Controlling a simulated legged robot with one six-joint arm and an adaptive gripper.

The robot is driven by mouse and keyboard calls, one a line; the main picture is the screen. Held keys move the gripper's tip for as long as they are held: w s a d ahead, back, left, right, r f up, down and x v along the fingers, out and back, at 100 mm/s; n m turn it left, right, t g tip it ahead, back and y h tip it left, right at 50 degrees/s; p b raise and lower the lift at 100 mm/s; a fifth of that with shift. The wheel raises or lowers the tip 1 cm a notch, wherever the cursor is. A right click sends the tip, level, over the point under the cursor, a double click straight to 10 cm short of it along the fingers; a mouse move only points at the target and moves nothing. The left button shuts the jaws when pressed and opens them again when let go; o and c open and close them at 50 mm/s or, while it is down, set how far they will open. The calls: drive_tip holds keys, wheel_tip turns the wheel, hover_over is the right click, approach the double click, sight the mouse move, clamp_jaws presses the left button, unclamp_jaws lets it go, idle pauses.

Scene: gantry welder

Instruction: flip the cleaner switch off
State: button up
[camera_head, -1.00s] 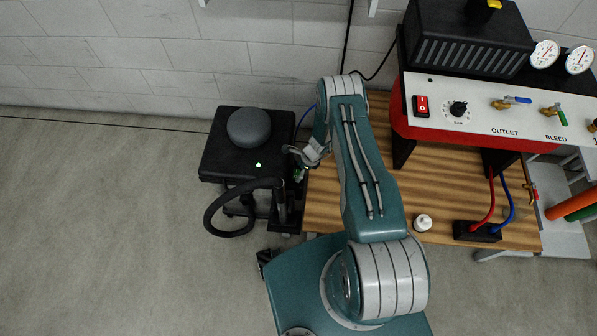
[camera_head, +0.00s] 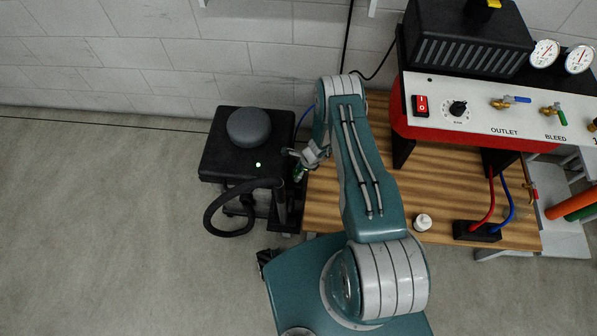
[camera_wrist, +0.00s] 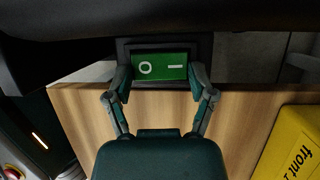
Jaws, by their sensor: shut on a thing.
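The cleaner (camera_head: 222,146) is a black box with a grey round dome on top and a black hose, left of the wooden table in the head view. The green rocker switch (camera_wrist: 160,66), marked O and a dash, sits in a dark frame in the upper middle of the wrist view. My gripper (camera_wrist: 160,84) has one finger on each side of the switch and is shut on it. In the head view my gripper (camera_head: 306,158) is beside the cleaner's right side, its fingertips hard to make out.
The wooden table (camera_head: 330,206) stands close to my arm on the right. It carries a red and white control panel (camera_head: 475,116), a small white bottle (camera_head: 423,222) and a black hose block (camera_head: 477,231). A yellow thing (camera_wrist: 290,145) shows in the wrist view. Floor left of the cleaner is clear.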

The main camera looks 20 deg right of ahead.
drive_tip(key=shift+s+a+r+n+t+h, duration=0.1)
drive_tip(key=shift+n+t+h, duration=0.2)
drive_tip(key=shift+t, duration=0.45)
drive_tip(key=shift+a+n+t+h, duration=0.1)
drive_tip(key=shift+t+h, duration=0.3)
drive_tip(key=shift+t, duration=0.35)
drive_tip(key=o, duration=1)
drive_tip(key=shift+o, duration=0.3)
drive_tip(key=shift+s, duration=0.1)
drive_tip(key=shift+s+d, duration=0.1)
drive_tip(key=v, duration=1.1)
drive_tip(key=shift+r, duration=0.3)
drive_tip(key=shift+s+d, duration=0.1)
